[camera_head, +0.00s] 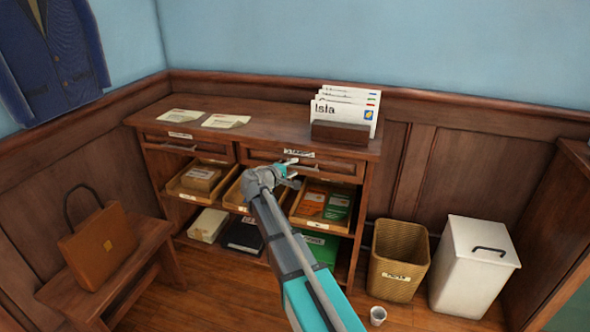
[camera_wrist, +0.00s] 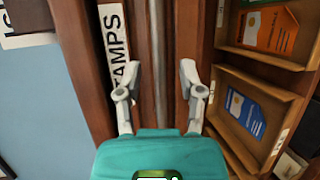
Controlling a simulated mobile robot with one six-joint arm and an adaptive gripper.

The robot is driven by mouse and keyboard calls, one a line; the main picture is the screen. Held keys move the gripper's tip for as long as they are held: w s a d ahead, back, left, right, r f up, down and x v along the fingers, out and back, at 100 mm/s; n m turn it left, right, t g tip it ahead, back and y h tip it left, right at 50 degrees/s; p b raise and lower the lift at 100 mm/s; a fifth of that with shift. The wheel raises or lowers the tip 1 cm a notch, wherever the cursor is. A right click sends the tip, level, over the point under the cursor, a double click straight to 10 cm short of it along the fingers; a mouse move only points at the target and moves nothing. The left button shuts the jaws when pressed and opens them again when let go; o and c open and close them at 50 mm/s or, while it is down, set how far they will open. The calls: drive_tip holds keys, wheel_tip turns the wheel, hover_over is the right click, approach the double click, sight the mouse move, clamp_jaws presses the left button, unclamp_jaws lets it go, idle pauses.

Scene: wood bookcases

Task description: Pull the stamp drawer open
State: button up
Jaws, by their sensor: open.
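The stamp drawer (camera_head: 338,167) is the right-hand one of two shallow drawers under the top of the wooden cabinet, and it looks shut. Its white label (camera_head: 299,153) is small here. In the wrist view the label (camera_wrist: 115,45) reads STAMPS, turned on its side. Beside it runs the drawer's long bar handle (camera_wrist: 157,60). My gripper (camera_head: 292,171) is in front of this drawer. In the wrist view my gripper (camera_wrist: 161,68) is open, with one fingertip on each side of the bar handle. I cannot tell whether either finger touches it. My gripper hides part of the drawer front.
Open trays (camera_head: 310,221) with packets sit below the drawer. A letter holder (camera_head: 340,134) with envelopes and two papers stand on the cabinet top. A wicker basket (camera_head: 398,262), white bin (camera_head: 474,265) and small cup (camera_head: 377,316) are at right; a bench (camera_head: 140,262) with a bag is at left.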

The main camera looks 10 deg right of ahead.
drive_tip(key=shift+w+d+f, duration=0.1)
drive_tip(key=shift+w+d, duration=0.25)
drive_tip(key=shift+d, duration=0.15)
clamp_jaws()
